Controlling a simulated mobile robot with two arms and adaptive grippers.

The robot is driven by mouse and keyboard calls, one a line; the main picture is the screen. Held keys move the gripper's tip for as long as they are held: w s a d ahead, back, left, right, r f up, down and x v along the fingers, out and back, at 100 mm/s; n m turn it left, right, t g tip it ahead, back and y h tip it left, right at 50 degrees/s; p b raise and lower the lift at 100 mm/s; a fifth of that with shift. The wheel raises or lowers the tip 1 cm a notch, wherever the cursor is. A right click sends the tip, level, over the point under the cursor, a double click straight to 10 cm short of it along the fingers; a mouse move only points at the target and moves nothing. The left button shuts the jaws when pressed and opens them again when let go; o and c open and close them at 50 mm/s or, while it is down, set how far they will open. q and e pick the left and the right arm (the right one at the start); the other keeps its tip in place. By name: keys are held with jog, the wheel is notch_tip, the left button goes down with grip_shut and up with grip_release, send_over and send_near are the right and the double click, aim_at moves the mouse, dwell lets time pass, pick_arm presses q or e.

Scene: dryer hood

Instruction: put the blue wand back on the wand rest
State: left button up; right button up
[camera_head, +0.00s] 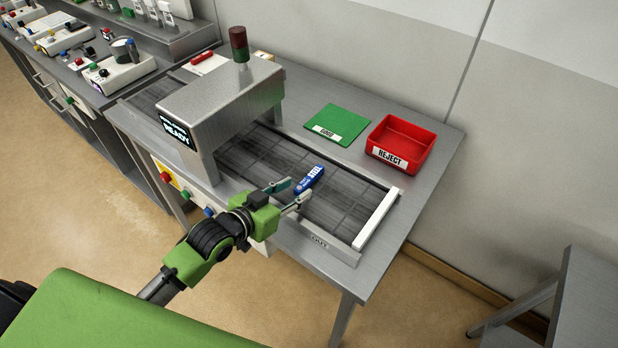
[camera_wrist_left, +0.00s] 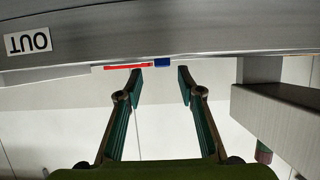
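The blue wand (camera_head: 309,179), with white lettering, lies on the dark conveyor belt at the outlet end of the machine. Its blue end also shows in the left wrist view (camera_wrist_left: 162,62). My left gripper (camera_head: 289,195) is open and empty, with its fingertips close to the near end of the wand. In the left wrist view the two fingers (camera_wrist_left: 161,78) stand apart, with the blue end seen between and beyond them. A white piece with a red bar (camera_head: 205,62) lies behind the machine; I cannot tell whether it is the wand rest. My right gripper is not in view.
The grey machine hood (camera_head: 222,105) with a dark red lamp stands left of the wand. A white bar (camera_head: 377,219) crosses the belt's right end. A green mat (camera_head: 338,124) and a red reject tray (camera_head: 401,140) sit behind the belt.

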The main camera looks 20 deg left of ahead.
aim_at(302, 184)
pick_arm(q)
jog(key=x, duration=0.1)
jog(key=p+x, duration=0.1)
jog(key=x, duration=0.2)
jog(key=shift+w+a+f, duration=0.1)
jog(key=shift+a+f, duration=0.05)
jog(key=shift+a, duration=0.1)
jog(key=shift+w+d+f, duration=0.1)
jog(key=shift+w, duration=0.05)
jog(key=shift+c, duration=0.4)
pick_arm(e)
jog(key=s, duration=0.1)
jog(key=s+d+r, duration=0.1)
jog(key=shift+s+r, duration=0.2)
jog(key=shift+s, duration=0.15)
pick_arm(q)
grip_shut()
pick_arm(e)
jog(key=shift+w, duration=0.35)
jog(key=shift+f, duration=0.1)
